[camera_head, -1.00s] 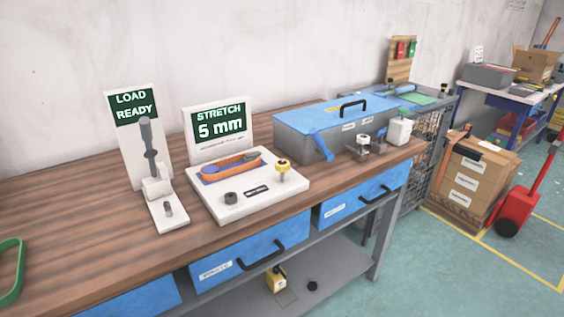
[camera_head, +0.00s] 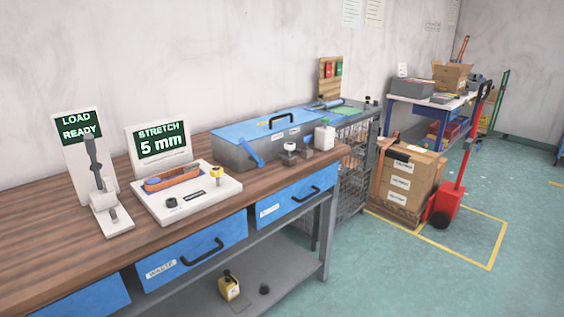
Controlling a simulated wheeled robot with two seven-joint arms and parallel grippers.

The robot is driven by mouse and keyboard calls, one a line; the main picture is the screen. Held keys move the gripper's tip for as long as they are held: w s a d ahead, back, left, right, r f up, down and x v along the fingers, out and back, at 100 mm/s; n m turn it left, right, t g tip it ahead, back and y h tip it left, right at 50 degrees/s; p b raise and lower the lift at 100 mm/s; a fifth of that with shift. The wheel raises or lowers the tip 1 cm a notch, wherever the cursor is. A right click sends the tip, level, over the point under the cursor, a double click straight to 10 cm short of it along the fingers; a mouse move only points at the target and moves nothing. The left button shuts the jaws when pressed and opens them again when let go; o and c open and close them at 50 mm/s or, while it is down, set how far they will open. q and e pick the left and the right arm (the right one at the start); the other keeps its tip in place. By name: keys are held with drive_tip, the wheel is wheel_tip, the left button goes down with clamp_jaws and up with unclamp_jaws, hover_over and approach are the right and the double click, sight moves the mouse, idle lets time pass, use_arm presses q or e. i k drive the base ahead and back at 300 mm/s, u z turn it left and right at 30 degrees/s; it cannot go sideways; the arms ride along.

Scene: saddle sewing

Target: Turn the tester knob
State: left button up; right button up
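The white tester (camera_head: 191,205) stands on the wooden workbench at the left, with a sign reading "STRETCH 5 mm" (camera_head: 161,143) behind it. A black knob (camera_head: 171,202) sits on its front left corner and a yellow-topped knob (camera_head: 216,173) on its right side; I cannot tell which is the tester knob. An orange-brown piece (camera_head: 172,178) lies on the tester's top. Left of it is a lever stand (camera_head: 110,214) with a sign reading "LOAD READY" (camera_head: 78,128). Neither of my grippers is in view.
A grey case with a blue lid (camera_head: 235,156) and small bottles stand right of the tester on the workbench (camera_head: 60,235). Blue drawers (camera_head: 190,252) are below. Cardboard boxes (camera_head: 408,180) and a red pallet truck (camera_head: 449,203) stand at right. The floor at front right is clear.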

sight(216, 172)
drive_tip(key=z, duration=1.1)
drive_tip(key=i, duration=1.2)
drive_tip(key=u, duration=0.5)
